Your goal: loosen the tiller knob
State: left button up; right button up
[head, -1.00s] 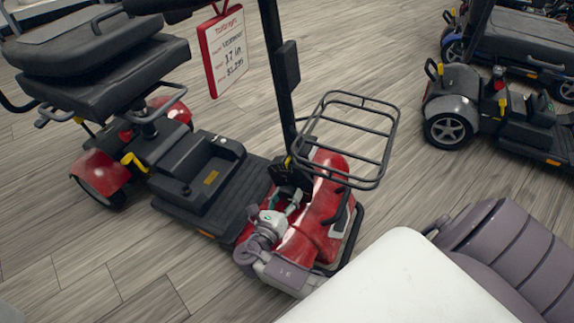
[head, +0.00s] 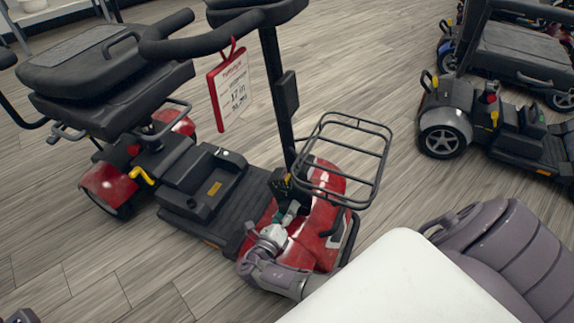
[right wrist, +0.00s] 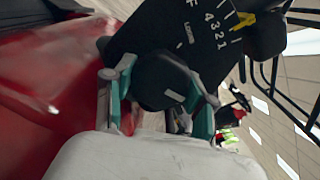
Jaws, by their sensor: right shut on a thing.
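The tiller knob (right wrist: 160,80) is round and black and shows in the right wrist view, between the teal fingers of my right gripper (right wrist: 160,100). The gripper is shut on the knob. Behind it is a black plate (right wrist: 195,40) with the marks F, 4, 3, 2, 1 and a word like "Loosen". In the head view, my right gripper (head: 284,222) is low at the tiller (head: 275,95) of the red scooter, over its red front cover (head: 318,232). The knob is too hidden there to make out.
A wire basket (head: 345,165) hangs on the front of the tiller, close to my right gripper. A red-framed price tag (head: 230,88) hangs below the handlebar (head: 200,38). The black seat (head: 105,75) is behind. A grey scooter (head: 445,125) stands to the right, with clear floor between.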

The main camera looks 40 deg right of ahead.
jog(key=o, duration=1.2)
jog(key=shift+c, duration=0.2)
jog(key=shift+a, duration=0.1)
jog(key=v, duration=1.2)
jog(key=shift+s, duration=0.1)
